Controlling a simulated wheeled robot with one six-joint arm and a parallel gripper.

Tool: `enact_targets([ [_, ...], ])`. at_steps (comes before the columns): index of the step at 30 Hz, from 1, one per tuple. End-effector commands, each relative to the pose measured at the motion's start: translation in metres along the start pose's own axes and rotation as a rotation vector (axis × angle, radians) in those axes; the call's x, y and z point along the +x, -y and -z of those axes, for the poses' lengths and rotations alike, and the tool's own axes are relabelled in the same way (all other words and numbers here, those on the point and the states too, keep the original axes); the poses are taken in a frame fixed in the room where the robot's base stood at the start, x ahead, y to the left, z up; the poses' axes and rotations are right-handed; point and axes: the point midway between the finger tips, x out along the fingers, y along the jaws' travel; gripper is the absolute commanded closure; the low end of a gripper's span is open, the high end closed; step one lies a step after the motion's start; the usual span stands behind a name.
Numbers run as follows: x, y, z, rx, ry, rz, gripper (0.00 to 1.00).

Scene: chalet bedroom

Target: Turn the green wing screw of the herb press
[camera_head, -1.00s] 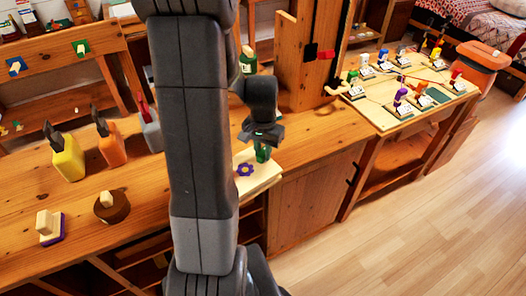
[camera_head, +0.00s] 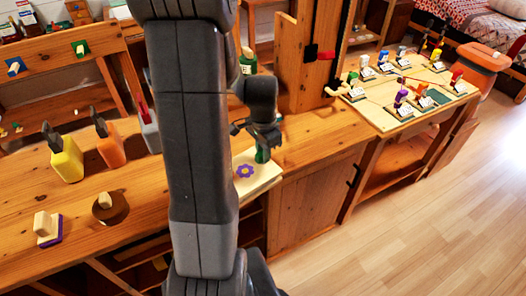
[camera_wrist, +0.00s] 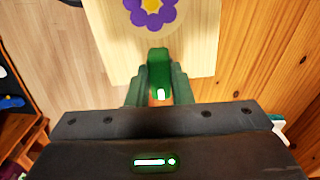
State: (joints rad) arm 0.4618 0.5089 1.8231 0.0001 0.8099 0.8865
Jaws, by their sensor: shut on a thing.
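The green wing screw (camera_head: 262,156) stands upright on a pale wooden board with a purple flower, which looks like the herb press (camera_head: 262,184). My gripper (camera_head: 264,145) is above it, pointing down, and is shut on the screw. In the wrist view the green screw (camera_wrist: 158,58) shows between the two fingers of my gripper (camera_wrist: 159,84). The pale board (camera_wrist: 110,42) lies below with the purple flower beyond the screw. The screw's lower part is hidden, and my arm covers the board's left side in the head view.
Yellow (camera_head: 67,160) and orange (camera_head: 110,150) bottle-like things stand on the workbench (camera_head: 140,200) at left. A wooden post (camera_head: 305,60) rises behind my gripper. A board with several coloured fixtures (camera_head: 410,90) lies on the right table. The floor (camera_head: 400,230) at right is clear.

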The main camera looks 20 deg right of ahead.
Motion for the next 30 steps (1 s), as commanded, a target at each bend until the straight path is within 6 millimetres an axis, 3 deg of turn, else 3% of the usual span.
enact_targets([
  [8, -0.001, 0.001, 0.001, -0.001, -0.002, 0.002, 1.00],
  [9, -0.001, 0.001, 0.001, -0.001, -0.002, 0.002, 0.74],
  [12, -0.001, 0.000, 0.000, -0.001, -0.002, 0.001, 0.58],
  [23, -0.006, 0.000, 0.000, -0.001, -0.001, 0.001, 0.58],
  [30, -0.047, 0.001, 0.001, -0.001, -0.005, 0.005, 0.58],
])
